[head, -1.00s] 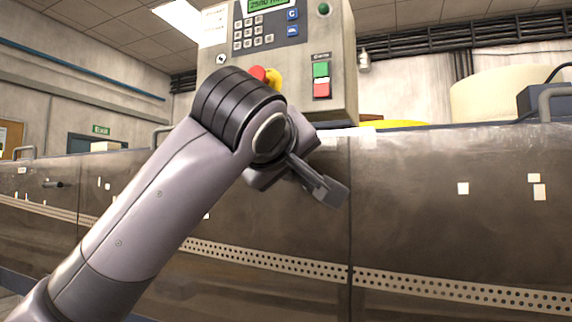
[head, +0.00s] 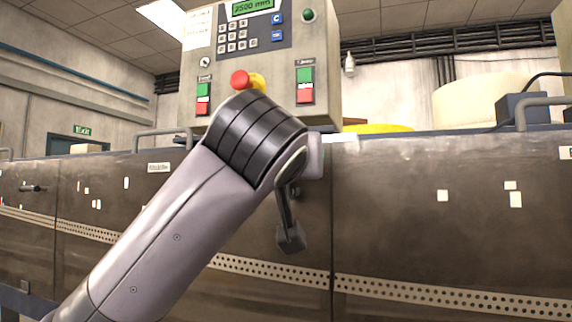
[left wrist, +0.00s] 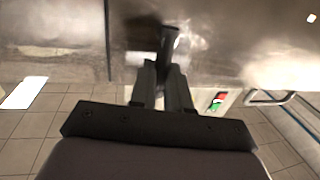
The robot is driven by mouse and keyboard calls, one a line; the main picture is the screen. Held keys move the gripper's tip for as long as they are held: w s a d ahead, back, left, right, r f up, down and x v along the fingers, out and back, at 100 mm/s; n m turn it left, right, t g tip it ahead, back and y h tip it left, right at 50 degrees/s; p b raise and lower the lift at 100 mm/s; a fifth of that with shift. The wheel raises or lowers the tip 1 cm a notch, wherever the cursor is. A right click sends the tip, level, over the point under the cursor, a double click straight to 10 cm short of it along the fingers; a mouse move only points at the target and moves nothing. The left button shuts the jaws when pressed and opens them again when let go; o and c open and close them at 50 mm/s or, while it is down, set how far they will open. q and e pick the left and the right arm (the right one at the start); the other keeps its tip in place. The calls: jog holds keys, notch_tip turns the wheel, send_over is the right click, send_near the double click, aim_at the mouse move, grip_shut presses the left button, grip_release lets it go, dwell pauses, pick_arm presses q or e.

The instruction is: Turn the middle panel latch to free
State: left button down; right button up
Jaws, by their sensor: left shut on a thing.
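The latch (left wrist: 168,40) is a dark handle on the brown metal panel (left wrist: 235,35) in the left wrist view. My left gripper (left wrist: 165,68) is shut on it, with both fingers close together around the handle. The exact angle of the latch cannot be told there. My right gripper is in neither view.
A control box (head: 325,60) with a keypad, a red emergency knob (head: 240,80) and green and red buttons stands just above my wrist. Another dark latch (head: 33,188) sits on the left panel. A rail handle (head: 545,101) is at the right.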

pick_arm(q)
jog(key=shift+d+f, duration=0.1)
dwell(0.4)
jog(key=c, duration=1.1)
grip_release()
jog(key=s+a+b, duration=0.1)
jog(key=s+b, duration=0.1)
jog(key=s, duration=0.5)
jog(key=shift+a, duration=0.25)
